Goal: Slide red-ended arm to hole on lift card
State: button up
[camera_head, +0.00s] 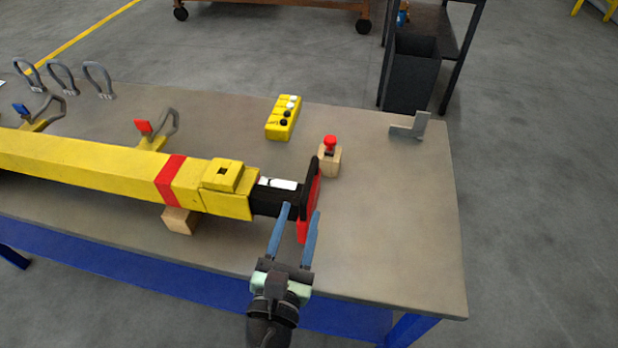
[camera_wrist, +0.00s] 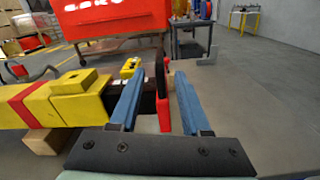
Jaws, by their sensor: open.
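A long yellow beam (camera_head: 85,163) with a red band (camera_head: 170,181) lies across the table. Its right end is a black section (camera_head: 270,203) carrying a small white label (camera_head: 278,184), ending in an upright black plate with a red face (camera_head: 311,203). My gripper (camera_head: 301,211) is open, its two blue fingers straddling the lower part of this plate. In the wrist view, the red and black plate (camera_wrist: 163,98) shows between the fingers, with no clear contact. I cannot tell which part is the lift card, and no hole in it is discernible.
A yellow button box (camera_head: 284,118) lies behind the beam. A red button on a wooden block (camera_head: 329,158) stands just behind the plate. A grey bracket (camera_head: 410,126) sits at the back right. Wooden block (camera_head: 180,219) supports the beam. The table's front right is clear.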

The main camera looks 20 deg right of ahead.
aim_at(313, 163)
jog(key=x, duration=0.8)
jog(key=shift+w+d, duration=0.2)
jog(key=shift+w, duration=0.1)
grip_shut()
jog(key=shift+r, duration=0.1)
dwell(0.9)
